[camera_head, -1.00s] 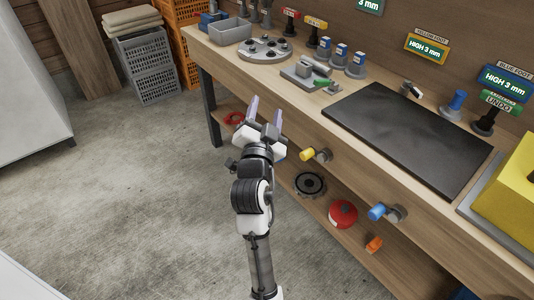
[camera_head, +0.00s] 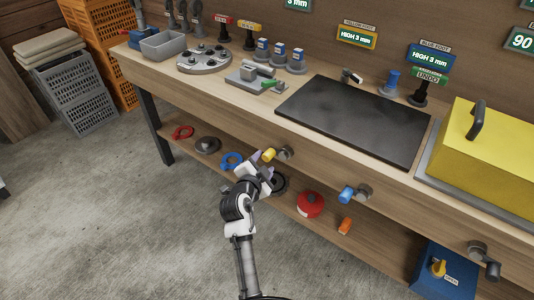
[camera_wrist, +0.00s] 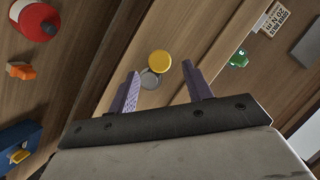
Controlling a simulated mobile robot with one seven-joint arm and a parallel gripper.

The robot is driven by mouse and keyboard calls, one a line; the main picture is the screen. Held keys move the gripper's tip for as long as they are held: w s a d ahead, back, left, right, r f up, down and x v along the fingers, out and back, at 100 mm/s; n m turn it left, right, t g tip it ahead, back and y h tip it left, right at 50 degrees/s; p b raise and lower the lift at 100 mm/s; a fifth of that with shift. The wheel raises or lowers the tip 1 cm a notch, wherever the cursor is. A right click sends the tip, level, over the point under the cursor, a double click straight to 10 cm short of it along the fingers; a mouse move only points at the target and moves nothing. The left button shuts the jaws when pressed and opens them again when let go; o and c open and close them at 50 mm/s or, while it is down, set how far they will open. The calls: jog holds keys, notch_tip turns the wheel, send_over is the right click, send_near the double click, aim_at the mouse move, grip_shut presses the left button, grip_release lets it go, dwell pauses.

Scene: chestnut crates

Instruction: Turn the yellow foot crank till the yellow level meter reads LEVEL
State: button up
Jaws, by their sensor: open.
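The yellow foot crank (camera_head: 269,155) sticks out from the bench's front edge, a yellow knob on a grey hub (camera_head: 287,153). My gripper (camera_head: 262,163) is open and close to the knob. In the wrist view the knob (camera_wrist: 159,63) shows between the two fingertips of my gripper (camera_wrist: 161,75), seen end-on, with part of its grey hub beside it. I cannot tell how much depth separates fingers and knob. The yellow level meter (camera_head: 358,38) on the back wall reads HIGH 3 mm.
A blue crank (camera_head: 347,194) sits to the right on the same edge, and its blue meter (camera_head: 431,58) reads HIGH 3 mm. The lower shelf holds a red canister (camera_head: 310,204) and other small items. A dark plate (camera_head: 355,115) lies on the bench. Open floor is at left.

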aim_at(266, 159)
jog(key=shift+p+x, duration=0.45)
jog(key=shift+x, duration=2.15)
jog(key=c, duration=0.9)
